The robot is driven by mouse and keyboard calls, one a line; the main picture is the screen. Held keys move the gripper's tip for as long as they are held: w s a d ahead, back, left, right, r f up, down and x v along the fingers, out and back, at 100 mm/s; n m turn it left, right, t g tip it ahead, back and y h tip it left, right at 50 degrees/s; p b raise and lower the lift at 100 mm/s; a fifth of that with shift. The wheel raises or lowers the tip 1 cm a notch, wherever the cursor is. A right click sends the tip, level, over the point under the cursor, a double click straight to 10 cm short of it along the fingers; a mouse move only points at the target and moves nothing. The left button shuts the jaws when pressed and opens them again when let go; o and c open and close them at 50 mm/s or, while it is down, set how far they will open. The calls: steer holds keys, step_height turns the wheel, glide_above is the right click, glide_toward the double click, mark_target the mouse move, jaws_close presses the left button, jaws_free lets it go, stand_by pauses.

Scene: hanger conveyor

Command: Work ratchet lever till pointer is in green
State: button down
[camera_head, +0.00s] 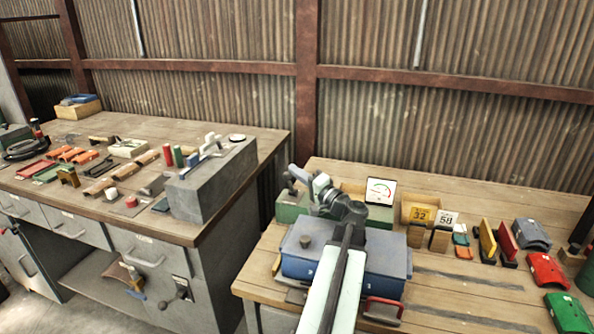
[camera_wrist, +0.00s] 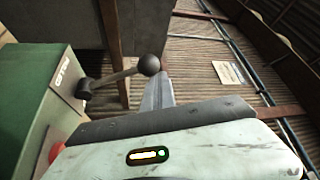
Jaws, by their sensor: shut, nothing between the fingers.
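A green box (camera_wrist: 52,112) stands at the left in the wrist view, with pale lettering on its face. A dark lever (camera_wrist: 112,78) with a round ball knob (camera_wrist: 149,65) sticks out of it to the right. My gripper (camera_wrist: 160,78) is shut and empty, its tip right beside the knob; I cannot tell whether they touch. In the head view my gripper (camera_head: 298,176) is over the left end of the green box (camera_head: 291,212), and my arm hides much of the box and the lever. A white gauge (camera_head: 380,191) with red and green marks stands behind; its pointer is too small to read.
A blue-grey case (camera_head: 385,262) lies under my arm. A grey box (camera_head: 212,180) stands on the left bench, across a gap.

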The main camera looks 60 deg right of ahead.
steer(key=shift+s+a+f, duration=0.2)
steer(key=shift+a+f, duration=0.05)
steer(key=shift+a, duration=0.25)
steer(key=shift+f, duration=0.1)
steer(key=b+v, duration=0.1)
steer(key=v, duration=0.6)
steer(key=shift+s+b, duration=0.35)
steer(key=shift+s, duration=0.1)
stand_by(0.4)
